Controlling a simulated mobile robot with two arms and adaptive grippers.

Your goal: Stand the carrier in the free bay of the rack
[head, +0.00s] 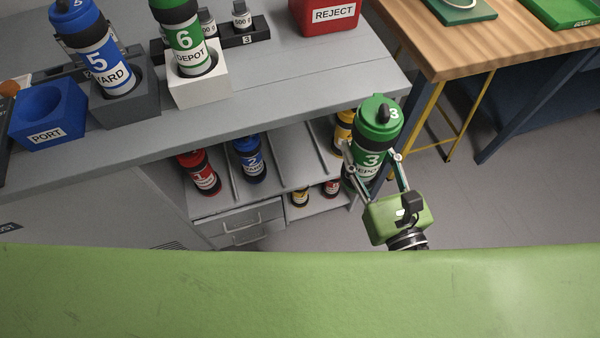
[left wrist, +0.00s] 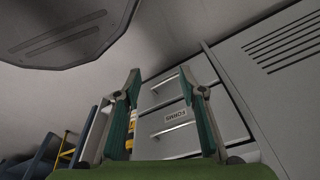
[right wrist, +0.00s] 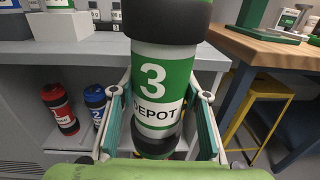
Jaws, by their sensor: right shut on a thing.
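The green carrier marked 3 DEPOT (head: 376,127) is held roughly upright in my right gripper (head: 372,168), in front of the bench's right end. It fills the middle of the right wrist view (right wrist: 165,85), with a finger on each side. The rack (head: 290,164) is a divided shelf under the bench top. It holds a red carrier 1 (head: 202,174), a blue carrier 2 (head: 249,160) and, at the right, a yellow carrier (head: 344,128) partly hidden by the held one. An empty stretch shows between blue and yellow. My left gripper (left wrist: 165,95) is open and empty, facing drawers.
On the bench stand a blue carrier 5 (head: 98,62), a green carrier 6 (head: 186,40), a blue PORT block (head: 47,112) and a red REJECT bin (head: 325,14). Smaller yellow and red items (head: 299,197) sit below the rack. A wooden table (head: 460,45) stands right.

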